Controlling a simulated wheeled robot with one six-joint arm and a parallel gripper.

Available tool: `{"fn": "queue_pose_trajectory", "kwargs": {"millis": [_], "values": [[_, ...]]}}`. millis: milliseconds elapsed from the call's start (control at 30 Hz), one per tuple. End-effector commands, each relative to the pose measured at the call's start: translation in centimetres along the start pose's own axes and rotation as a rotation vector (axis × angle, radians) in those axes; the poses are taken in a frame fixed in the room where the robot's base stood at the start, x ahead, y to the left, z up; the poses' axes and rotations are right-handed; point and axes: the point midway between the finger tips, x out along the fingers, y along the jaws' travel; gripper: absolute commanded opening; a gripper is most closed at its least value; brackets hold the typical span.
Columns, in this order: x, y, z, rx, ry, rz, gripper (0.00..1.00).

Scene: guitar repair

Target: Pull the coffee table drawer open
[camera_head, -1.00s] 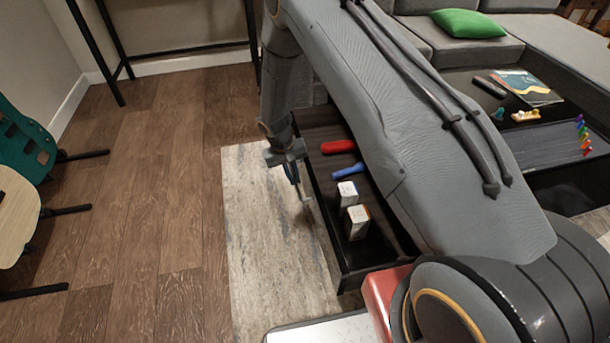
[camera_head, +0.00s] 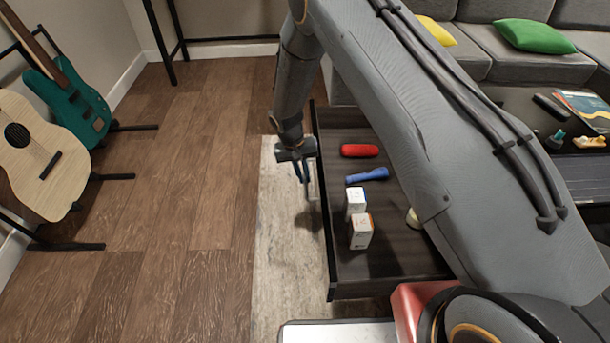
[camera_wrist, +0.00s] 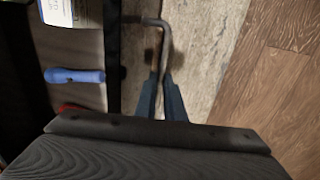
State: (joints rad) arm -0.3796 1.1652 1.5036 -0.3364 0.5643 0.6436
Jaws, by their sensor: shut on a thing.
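The coffee table drawer (camera_head: 385,268) is pulled out, with its dark interior showing from above. Its front panel (camera_head: 328,240) faces left, toward the rug. My gripper (camera_head: 304,180) is outside that panel, pointing down, and is shut on the drawer's bar handle (camera_head: 314,191). In the wrist view the two blue fingers (camera_wrist: 161,72) close around the metal handle (camera_wrist: 152,22), beside the dark panel edge (camera_wrist: 112,60). My arm hides the right part of the drawer and much of the table.
The drawer holds a red item (camera_head: 360,151), a blue item (camera_head: 367,175), two white boxes (camera_head: 355,203) (camera_head: 361,232) and a partly hidden pale item (camera_head: 412,219). Guitars on stands (camera_head: 45,160) are at the left. Wood floor (camera_head: 190,200) and rug (camera_head: 280,240) are clear between.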

Motion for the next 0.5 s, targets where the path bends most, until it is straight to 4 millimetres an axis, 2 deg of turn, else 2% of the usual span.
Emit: {"fn": "queue_pose_trajectory", "kwargs": {"millis": [33,67,167,500], "values": [[0.0,0.02,0.01,0.0,0.0,0.0,0.0],[0.0,0.02,0.01,0.0,0.0,0.0,0.12],[0.0,0.03,0.01,0.0,0.0,0.0,0.28],[-0.35,0.03,-0.03,0.0,0.001,0.0,0.28]]}}
